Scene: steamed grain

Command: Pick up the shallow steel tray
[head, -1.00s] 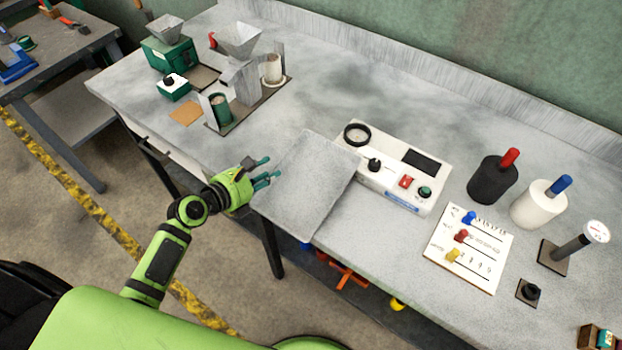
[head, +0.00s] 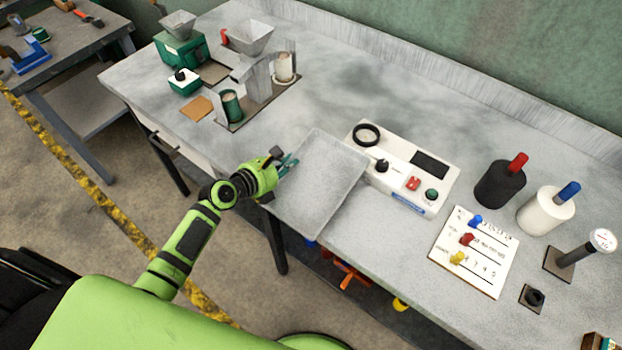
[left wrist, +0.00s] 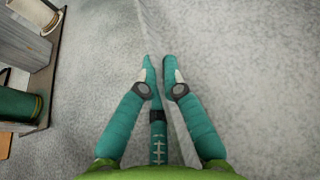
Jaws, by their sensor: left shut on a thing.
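The shallow steel tray (head: 319,185) is a grey, flat rectangle at the front edge of the bench, left of the white instrument box. My left gripper (head: 290,163) is at the tray's left edge in the head view. In the left wrist view, the left gripper's teal fingers (left wrist: 161,72) are close together with the tray's rim between them. The tray (left wrist: 240,70) fills the right side of that view. The gripper is shut on the tray's rim. I cannot tell whether the tray is clear of the bench. My right gripper is not in view.
The white instrument box (head: 405,172) stands close to the tray's right side. A card with colored pegs (head: 474,250), a black canister (head: 499,184) and a white canister (head: 546,210) are farther right. The green mill (head: 180,48) stands at the back left. Bench (head: 345,85) behind the tray is clear.

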